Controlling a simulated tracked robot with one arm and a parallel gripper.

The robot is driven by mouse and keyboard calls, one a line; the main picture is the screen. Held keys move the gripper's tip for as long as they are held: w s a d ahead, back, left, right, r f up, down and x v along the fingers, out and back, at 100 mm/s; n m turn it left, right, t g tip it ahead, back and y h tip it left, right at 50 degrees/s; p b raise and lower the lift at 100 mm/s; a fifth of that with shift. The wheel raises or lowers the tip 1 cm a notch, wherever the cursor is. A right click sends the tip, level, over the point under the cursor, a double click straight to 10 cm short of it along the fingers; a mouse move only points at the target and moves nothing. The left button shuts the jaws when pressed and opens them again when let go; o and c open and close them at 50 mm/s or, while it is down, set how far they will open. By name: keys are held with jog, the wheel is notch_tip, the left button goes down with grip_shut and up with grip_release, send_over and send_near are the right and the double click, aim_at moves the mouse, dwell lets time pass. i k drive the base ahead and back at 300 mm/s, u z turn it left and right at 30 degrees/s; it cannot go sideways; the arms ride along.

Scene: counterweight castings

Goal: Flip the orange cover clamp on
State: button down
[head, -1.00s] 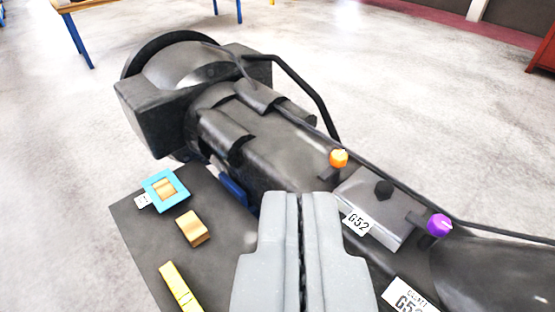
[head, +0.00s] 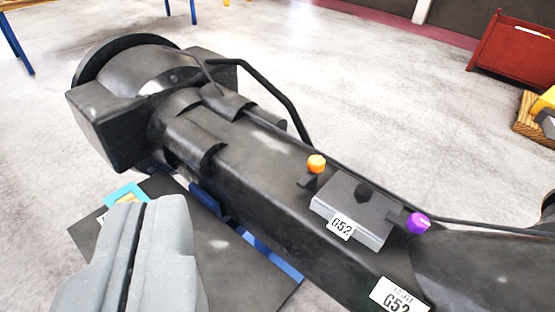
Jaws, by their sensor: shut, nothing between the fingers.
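The orange cover clamp (head: 316,163) is a small orange knob on a short dark lever. It stands at the left end of a grey cover box (head: 350,210) labelled G52, on top of the long black casting (head: 250,165). A purple clamp (head: 418,223) is at the box's right end. My gripper (head: 140,205) is at the lower left, with its two grey fingers shut and nothing between them. It is well left of the orange clamp and apart from it. It hides part of the dark board behind it.
A dark board (head: 235,270) lies beside the casting, with a light blue frame (head: 125,192) partly hidden by my gripper. A black cable (head: 300,150) runs along the casting's far side. A red cabinet (head: 510,60) stands at the back right. Open floor lies behind the casting.

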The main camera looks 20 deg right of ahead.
aim_at(316, 164)
jog(key=i, duration=0.9)
jog(key=z, duration=0.05)
